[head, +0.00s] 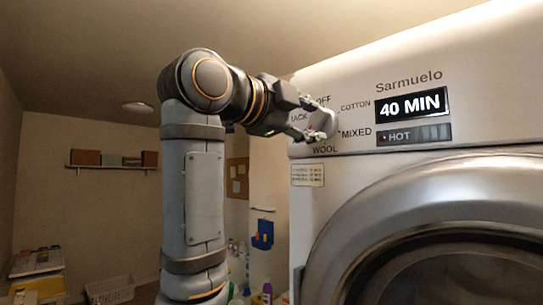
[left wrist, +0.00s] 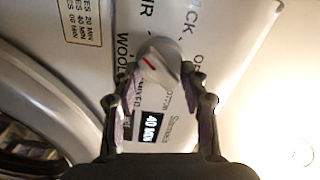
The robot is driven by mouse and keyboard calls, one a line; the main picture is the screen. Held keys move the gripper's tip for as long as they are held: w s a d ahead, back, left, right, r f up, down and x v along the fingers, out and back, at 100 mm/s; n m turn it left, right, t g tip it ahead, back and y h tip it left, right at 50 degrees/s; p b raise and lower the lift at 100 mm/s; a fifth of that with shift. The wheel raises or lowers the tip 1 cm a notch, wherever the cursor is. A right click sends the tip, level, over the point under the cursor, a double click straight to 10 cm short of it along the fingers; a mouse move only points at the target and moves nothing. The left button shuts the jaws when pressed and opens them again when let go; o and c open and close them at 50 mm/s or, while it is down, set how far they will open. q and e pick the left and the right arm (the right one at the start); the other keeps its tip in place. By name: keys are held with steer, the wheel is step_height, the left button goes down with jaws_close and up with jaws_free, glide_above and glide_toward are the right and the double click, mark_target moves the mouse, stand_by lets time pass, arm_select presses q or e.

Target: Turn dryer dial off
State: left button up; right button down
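The dryer (head: 335,225) has a white front panel with a round dial (head: 322,124) at its left, ringed by labels including OFF, COTTON, MIXED and WOOL. The display (head: 411,105) reads 40 MIN, with HOT below it. In the left wrist view the dial (left wrist: 160,64) is pale grey with a red mark; I cannot tell which label the mark points to. My left gripper (head: 314,119) is at the dial. In the wrist view its fingers (left wrist: 161,80) are spread, one on each side of the dial; contact is unclear. My right gripper is in neither view.
The big round dryer door (head: 350,215) lies below and right of the dial. A wall shelf with boxes (head: 112,159) is far left. A white basket (head: 110,290) and several bottles (head: 267,292) stand low in the background.

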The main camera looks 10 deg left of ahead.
arm_select(q)
steer(key=m+p, duration=0.1)
steer(key=m, duration=0.1)
steer(key=m+p, duration=0.1)
steer(key=m, duration=0.1)
steer(key=m+p, duration=0.1)
steer(key=m, duration=0.2)
steer(key=shift+r+p, duration=0.3)
steer(key=shift+p, duration=0.05)
steer(key=shift+f+m+p, duration=0.1)
steer(key=shift+m+p, duration=0.25)
steer(key=shift+m, duration=0.45)
steer(key=s+a+f+b, duration=0.1)
steer(key=s+b, duration=0.1)
steer(key=b, duration=0.1)
steer(key=shift+a+f, duration=0.1)
steer(key=shift+a, duration=0.1)
steer(key=b+v, duration=0.4)
steer(key=v, duration=0.4)
steer(key=w+a+f+n+y, duration=0.1)
steer(key=w+f+n, duration=0.4)
steer(key=w, duration=0.6)
steer(key=shift+w+f, duration=0.35)
steer(key=shift+f, duration=0.65)
steer(key=shift+w, duration=0.1)
